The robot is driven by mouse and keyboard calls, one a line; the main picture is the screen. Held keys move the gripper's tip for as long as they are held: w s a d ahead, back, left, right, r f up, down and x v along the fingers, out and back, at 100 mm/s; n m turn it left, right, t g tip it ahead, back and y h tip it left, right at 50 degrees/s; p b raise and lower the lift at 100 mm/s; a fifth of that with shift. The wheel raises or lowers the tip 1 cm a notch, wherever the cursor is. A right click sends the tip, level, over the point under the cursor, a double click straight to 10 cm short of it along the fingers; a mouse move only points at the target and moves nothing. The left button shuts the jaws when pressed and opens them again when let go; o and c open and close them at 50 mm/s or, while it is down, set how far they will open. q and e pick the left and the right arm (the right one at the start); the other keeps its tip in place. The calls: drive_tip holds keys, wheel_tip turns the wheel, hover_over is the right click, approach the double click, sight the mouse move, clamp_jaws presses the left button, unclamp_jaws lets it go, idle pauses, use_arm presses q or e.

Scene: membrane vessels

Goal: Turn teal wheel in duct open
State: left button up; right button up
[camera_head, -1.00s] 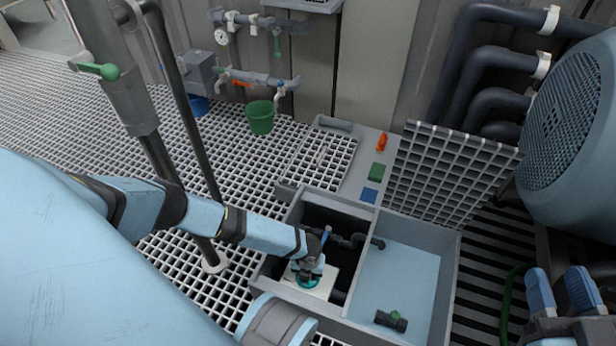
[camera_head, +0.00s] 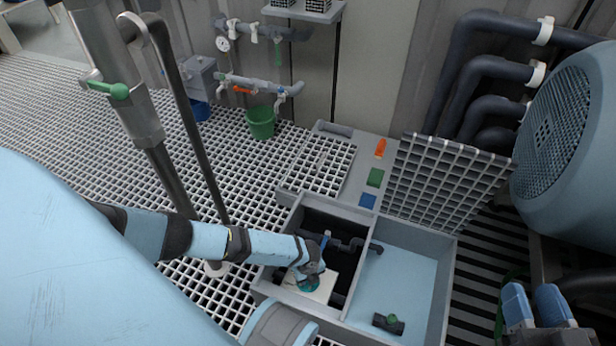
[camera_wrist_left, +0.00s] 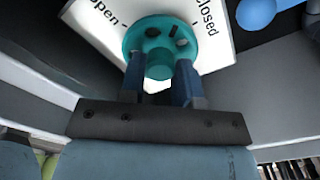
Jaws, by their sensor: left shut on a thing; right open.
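The teal wheel (camera_wrist_left: 158,40) is low in the dark left compartment of the grey duct (camera_head: 352,322), over a white plate. In the left wrist view the plate (camera_wrist_left: 215,50) carries the words "open" at left and "closed" at right. My left gripper (camera_wrist_left: 160,72) is shut on the wheel, its two blue fingers on either side of a teal knob on it. In the head view the wheel (camera_head: 309,284) is mostly hidden under my left gripper (camera_head: 308,277). My right gripper (camera_head: 535,305) is open and empty at the lower right, outside the duct.
A dark pipe (camera_head: 350,243) with a blue handle crosses the left compartment.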

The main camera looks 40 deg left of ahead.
use_arm(q)
drive_tip(key=n+p, duration=0.1)
drive_tip(key=n, duration=0.2)
drive_tip(key=shift+r, duration=0.1)
drive_tip(key=n+p, duration=0.1)
drive_tip(key=n, duration=0.3)
drive_tip(key=shift+p, duration=0.4)
drive_tip(key=shift+n, duration=0.7)
drive_tip(key=n+p, duration=0.1)
drive_tip(key=n, duration=0.3)
drive_tip(key=shift+s+p, duration=0.1)
drive_tip(key=shift+p, duration=0.3)
drive_tip(key=shift+n+p, duration=0.5)
drive_tip(key=shift+n, duration=1.6)
use_arm(e)
drive_tip(key=shift+s+a+r+m+t, duration=0.15)
drive_tip(key=shift+s+r+m, duration=0.1)
drive_tip(key=shift+r+m, duration=0.3)
drive_tip(key=shift+s+a+r+m+t, duration=0.1)
drive_tip(key=shift+s+r+m, duration=0.2)
drive_tip(key=shift+r, duration=0.45)
drive_tip(key=shift+s+a+r+m+t, duration=0.15)
drive_tip(key=shift+s+r+m, duration=0.1)
drive_tip(key=shift+r+m, duration=0.3)
drive_tip(key=shift+r, duration=0.15)
use_arm(q)
drive_tip(key=o, duration=0.9)
